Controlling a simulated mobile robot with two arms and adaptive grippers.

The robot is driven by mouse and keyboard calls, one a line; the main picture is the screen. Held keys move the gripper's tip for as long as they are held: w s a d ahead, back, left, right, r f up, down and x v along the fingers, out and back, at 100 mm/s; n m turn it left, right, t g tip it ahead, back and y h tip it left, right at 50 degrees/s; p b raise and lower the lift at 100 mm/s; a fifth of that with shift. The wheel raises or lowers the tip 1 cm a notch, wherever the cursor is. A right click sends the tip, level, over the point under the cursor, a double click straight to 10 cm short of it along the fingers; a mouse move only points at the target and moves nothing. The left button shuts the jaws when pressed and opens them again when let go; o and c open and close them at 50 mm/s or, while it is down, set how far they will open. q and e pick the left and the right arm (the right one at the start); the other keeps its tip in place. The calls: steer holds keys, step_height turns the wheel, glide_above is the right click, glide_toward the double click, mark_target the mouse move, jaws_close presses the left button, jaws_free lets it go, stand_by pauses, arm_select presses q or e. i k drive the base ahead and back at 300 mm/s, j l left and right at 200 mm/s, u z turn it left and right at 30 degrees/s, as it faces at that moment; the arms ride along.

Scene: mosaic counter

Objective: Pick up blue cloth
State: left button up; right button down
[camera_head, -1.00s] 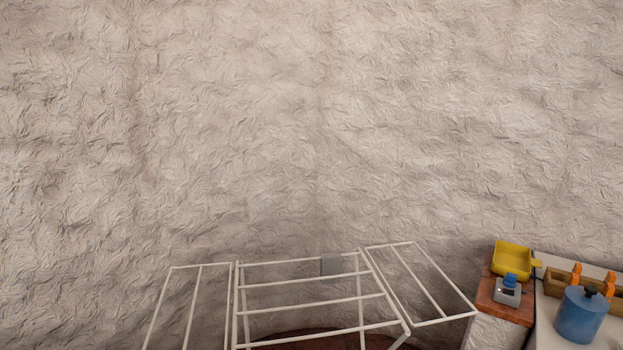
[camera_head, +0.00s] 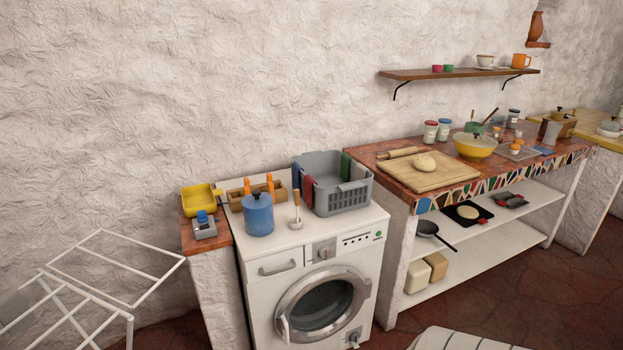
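A grey laundry basket (camera_head: 345,199) stands on top of the white washing machine (camera_head: 318,265). A red cloth (camera_head: 308,190) hangs over its left side and a green cloth (camera_head: 345,166) hangs at its back rim. A narrow dark blue strip (camera_head: 296,177) shows beside the red cloth and may be the blue cloth; it is too small to be sure. A small flat blue patch (camera_head: 541,150) also lies on the mosaic counter, and I cannot tell what it is. Neither of my grippers is in view.
A blue canister (camera_head: 258,214), a wooden box (camera_head: 240,197) and a yellow tray (camera_head: 200,200) stand left of the basket. A white drying rack (camera_head: 115,270) stands at the lower left. The mosaic counter (camera_head: 397,182) with food and jars is on the right. Red floor is open in front.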

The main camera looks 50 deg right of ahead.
mark_target(295, 166)
steer(key=z, duration=1.65)
